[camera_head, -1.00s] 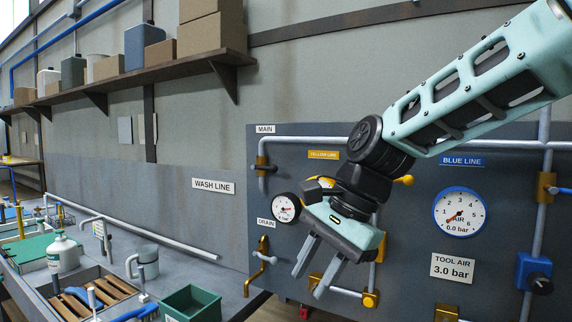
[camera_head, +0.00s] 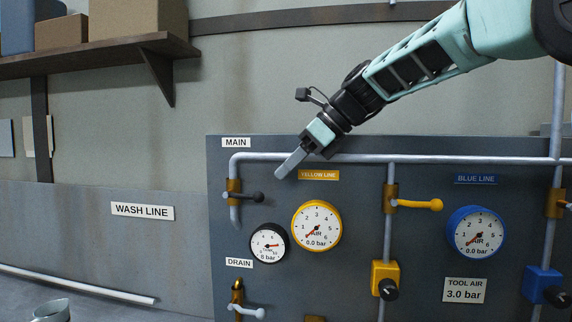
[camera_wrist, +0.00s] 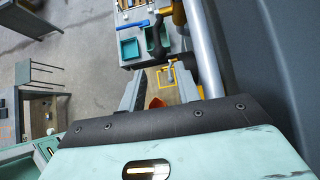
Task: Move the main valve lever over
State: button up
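The main valve has a brass body (camera_head: 234,190) on the grey pipe under the MAIN sign (camera_head: 236,143). Its short dark lever (camera_head: 252,196) points to the right, level, across the pipe. In the head view my gripper (camera_head: 281,174) hangs above and right of the lever, apart from it in the picture. The distance in depth is hard to tell. One finger hides most of the other there. In the wrist view the two fingers (camera_wrist: 160,92) stand apart with nothing gripped between them.
A yellow gauge (camera_head: 317,226) and a small black gauge (camera_head: 270,244) sit below. The drain lever (camera_head: 247,312) is under the DRAIN sign. The yellow-line lever (camera_head: 418,205) sticks out at right. A horizontal pipe (camera_head: 450,160) runs behind my gripper.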

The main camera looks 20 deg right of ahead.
aim_at(243, 196)
jog(key=b+x, duration=0.4)
jog(key=x, duration=0.3)
jog(key=shift+f+b, duration=0.35)
jog(key=shift+w+a+r, duration=0.1)
jog(key=shift+r, duration=0.05)
jog(key=c, duration=0.5)
jog(key=shift+r+p, duration=0.2)
jog(key=shift+p, duration=0.1)
jog(key=shift+a+r+p, duration=0.1)
jog(key=shift+r+p, duration=0.85)
jog(key=shift+p, duration=0.15)
jog(key=shift+w+r, duration=0.1)
